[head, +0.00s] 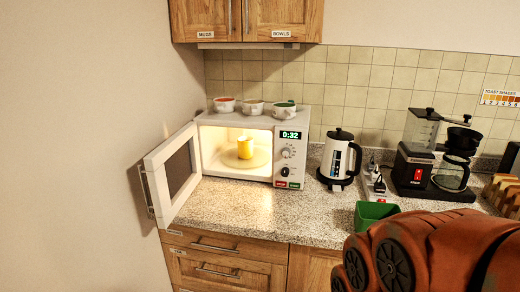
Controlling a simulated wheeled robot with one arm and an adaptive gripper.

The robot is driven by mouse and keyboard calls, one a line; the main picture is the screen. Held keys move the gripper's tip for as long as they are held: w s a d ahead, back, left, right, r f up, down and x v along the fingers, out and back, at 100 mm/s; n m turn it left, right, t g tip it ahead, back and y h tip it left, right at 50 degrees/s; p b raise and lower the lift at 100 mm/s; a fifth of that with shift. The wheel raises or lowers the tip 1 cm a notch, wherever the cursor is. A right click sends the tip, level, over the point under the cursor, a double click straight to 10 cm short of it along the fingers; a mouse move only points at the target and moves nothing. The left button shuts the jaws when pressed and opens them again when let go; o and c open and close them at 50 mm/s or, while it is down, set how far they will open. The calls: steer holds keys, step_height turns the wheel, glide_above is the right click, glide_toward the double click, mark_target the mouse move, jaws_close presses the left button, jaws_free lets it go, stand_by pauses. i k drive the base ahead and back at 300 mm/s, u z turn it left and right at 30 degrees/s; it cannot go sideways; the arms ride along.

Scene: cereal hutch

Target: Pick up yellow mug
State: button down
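The yellow mug (245,148) stands upright on the round turntable (230,162) inside the lit microwave (300,125). The microwave door (172,172) is wide open, swung out to the left. The mug appears alone on the turntable. A large orange-brown part of my own arm fills the lower right of the head view. My gripper is not in view, so its state does not show.
Several small bowls (253,107) sit on top of the microwave. A white kettle (339,158), a green container (374,213) and a coffee maker (457,160) stand to the right. The counter (235,203) in front of the microwave is clear. A wall is close beside the open door.

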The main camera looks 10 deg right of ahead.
mark_target(243, 146)
steer(key=u, duration=0.05)
steer(key=i, duration=1.05)
steer(key=u, duration=0.9)
steer(key=i, duration=0.3)
steer(key=u, duration=0.4)
